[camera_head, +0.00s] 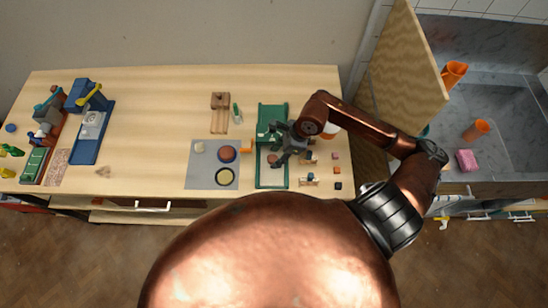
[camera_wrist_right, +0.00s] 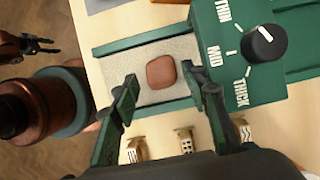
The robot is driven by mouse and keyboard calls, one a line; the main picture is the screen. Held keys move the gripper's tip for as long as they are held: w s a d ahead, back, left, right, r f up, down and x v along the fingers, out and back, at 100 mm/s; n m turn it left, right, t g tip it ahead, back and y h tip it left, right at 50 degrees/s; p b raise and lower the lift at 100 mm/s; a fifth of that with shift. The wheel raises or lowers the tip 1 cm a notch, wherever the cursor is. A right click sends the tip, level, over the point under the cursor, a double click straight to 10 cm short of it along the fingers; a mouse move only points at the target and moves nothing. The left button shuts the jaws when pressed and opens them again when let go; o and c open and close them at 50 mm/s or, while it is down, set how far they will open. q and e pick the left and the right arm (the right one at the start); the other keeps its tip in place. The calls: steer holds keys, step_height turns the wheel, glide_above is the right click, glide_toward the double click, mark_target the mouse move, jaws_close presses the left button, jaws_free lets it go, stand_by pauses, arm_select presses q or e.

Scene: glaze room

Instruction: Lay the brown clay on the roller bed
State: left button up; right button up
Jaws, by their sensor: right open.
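The brown clay (camera_wrist_right: 162,71) is a rounded reddish-brown slab. It lies flat on the grey roller bed (camera_wrist_right: 122,78), between the bed's green side rails. In the head view the clay (camera_head: 272,160) shows on the bed of the green roller (camera_head: 271,112). My right gripper (camera_wrist_right: 163,88) is open and empty over the bed, with one finger to each side of the clay in the picture and no visible contact. It also shows in the head view (camera_head: 278,146). My left gripper (camera_wrist_right: 40,46) appears small over the floor in the wrist view; its jaws are too small to judge.
The roller's black thickness knob (camera_wrist_right: 265,43) stands beside the bed. Left of the roller, a grey mat (camera_head: 202,172) holds round discs, one of them blue with a brown top. Small stamps (camera_head: 309,180) stand on the right.

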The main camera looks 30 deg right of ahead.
steer(key=v, duration=0.9)
steer(key=shift+r+b, duration=0.3)
steer(key=shift+b, duration=0.1)
steer(key=shift+f, duration=0.1)
stand_by(1.3)
